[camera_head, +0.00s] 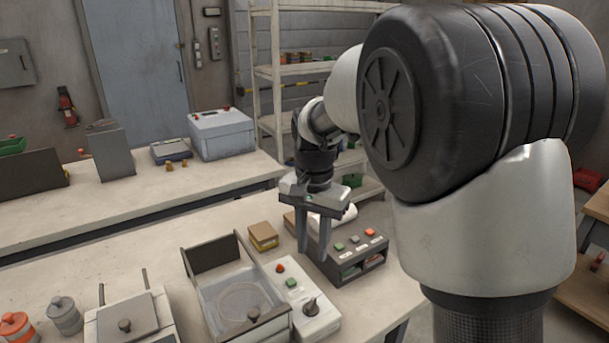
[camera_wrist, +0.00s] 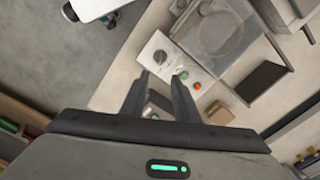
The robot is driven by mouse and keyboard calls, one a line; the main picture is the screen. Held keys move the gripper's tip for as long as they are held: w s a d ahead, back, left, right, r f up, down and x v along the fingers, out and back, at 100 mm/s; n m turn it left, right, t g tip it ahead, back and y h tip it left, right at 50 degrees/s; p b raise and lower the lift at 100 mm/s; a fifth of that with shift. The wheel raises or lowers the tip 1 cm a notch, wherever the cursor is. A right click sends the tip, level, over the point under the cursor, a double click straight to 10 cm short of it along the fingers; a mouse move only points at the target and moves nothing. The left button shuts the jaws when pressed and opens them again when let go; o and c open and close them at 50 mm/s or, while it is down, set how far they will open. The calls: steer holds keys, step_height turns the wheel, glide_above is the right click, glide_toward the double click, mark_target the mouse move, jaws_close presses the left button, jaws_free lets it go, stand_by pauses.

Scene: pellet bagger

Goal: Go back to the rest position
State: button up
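My gripper (camera_head: 313,245) hangs over the front bench, pointing down, its two fingers apart with nothing between them. It also shows in the wrist view (camera_wrist: 160,78), where the fingertips appear against the white control panel (camera_wrist: 172,62) and the bench top. In the head view the panel (camera_head: 305,306), with green and red buttons and a black knob, lies in front of the gripper. A dark box with coloured buttons (camera_head: 355,252) stands behind and beside the fingers, which hide part of it.
A clear-lidded machine (camera_head: 240,302) stands left of the panel, with a small brown block (camera_head: 263,236) behind it. Orange (camera_head: 16,328) and grey (camera_head: 64,317) lidded jars stand at the front left. A back bench (camera_head: 120,205) holds a grey-blue box (camera_head: 221,134). Shelving (camera_head: 300,70) stands behind.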

steer(key=s+d+r+n+t+p, duration=0.2)
steer(key=s+d+r, duration=0.5)
steer(key=s+r, duration=0.3)
steer(key=s+d+r+n+t, duration=0.1)
steer(key=s+d+n, duration=0.1)
steer(key=s, duration=0.3)
steer(key=s+d+r+n+t+p, duration=0.1)
steer(key=s+d+t, duration=0.1)
steer(key=s, duration=0.4)
steer(key=shift+d+n, duration=0.25)
steer(key=shift+n, duration=0.15)
